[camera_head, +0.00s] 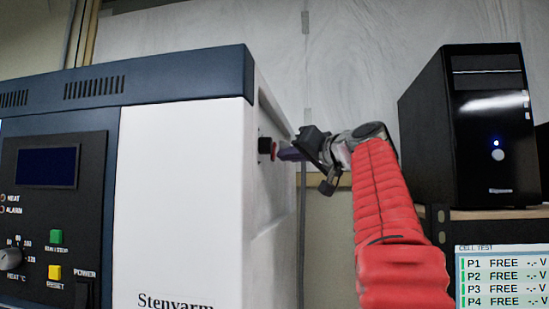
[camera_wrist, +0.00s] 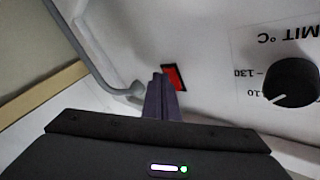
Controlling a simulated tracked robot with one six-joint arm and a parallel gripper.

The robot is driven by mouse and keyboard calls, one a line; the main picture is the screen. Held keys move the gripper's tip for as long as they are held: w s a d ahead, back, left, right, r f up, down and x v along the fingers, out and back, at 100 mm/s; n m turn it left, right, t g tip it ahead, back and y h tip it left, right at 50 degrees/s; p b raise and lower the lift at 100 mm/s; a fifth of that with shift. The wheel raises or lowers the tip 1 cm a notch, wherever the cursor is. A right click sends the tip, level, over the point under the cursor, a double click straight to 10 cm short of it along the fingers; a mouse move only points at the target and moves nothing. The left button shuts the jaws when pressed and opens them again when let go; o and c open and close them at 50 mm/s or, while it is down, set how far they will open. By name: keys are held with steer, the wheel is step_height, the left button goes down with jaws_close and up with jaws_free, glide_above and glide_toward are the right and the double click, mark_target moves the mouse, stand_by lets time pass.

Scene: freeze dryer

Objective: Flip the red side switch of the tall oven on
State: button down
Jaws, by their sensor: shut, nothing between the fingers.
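The tall oven (camera_head: 180,190) is a white and dark blue cabinet with a control panel on its front. Its red side switch (camera_wrist: 174,77) sits in a black frame on the white side wall in the wrist view.
A black limit knob (camera_wrist: 291,82) with a printed scale is right of the switch in the wrist view. A grey cable (camera_wrist: 85,55) runs at upper left. A black computer tower (camera_head: 470,130) stands on a shelf at right, above a cell test screen (camera_head: 502,280).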

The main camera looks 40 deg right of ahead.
steer(key=shift+s+d+r, duration=0.1)
steer(key=shift+s+d, duration=0.35)
steer(key=shift+s, duration=0.1)
stand_by(0.5)
steer(key=s+d, duration=0.3)
steer(key=s, duration=0.1)
steer(key=shift+r, duration=0.3)
stand_by(0.7)
